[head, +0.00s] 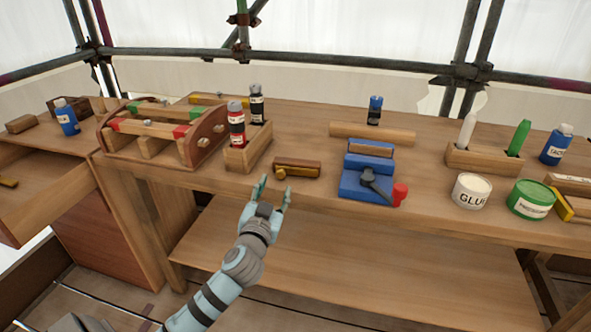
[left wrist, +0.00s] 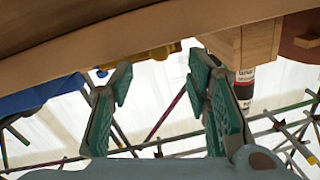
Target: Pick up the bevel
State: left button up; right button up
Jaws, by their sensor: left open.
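The bevel (head: 298,168), which looks like a dark wooden stock with a brass-coloured part, lies near the front edge of the bench, between the bottle rack and the blue vise. My left gripper (head: 274,190) is open and empty at the bench's front edge, just below and left of the bevel in the head view, apart from it. In the left wrist view, brass-coloured parts (left wrist: 150,53) that seem to be the bevel's show past the bench edge, beyond the open fingers (left wrist: 165,95). The rest of it is hidden there. My right gripper is not in view.
A wooden rack (head: 248,150) with red and black bottles stands left of the bevel. The blue vise (head: 367,178) with a red-knobbed handle is right of it. The bench edge (left wrist: 60,55) crosses the left wrist view. Glue (head: 471,191) and green tins (head: 530,200) stand farther right.

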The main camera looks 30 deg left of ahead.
aim_at(280, 175)
pick_arm(q)
jog(key=x, duration=0.5)
jog(key=shift+w+b, duration=0.2)
jog(key=shift+b, duration=0.15)
jog(key=shift+s, duration=0.1)
grip_shut()
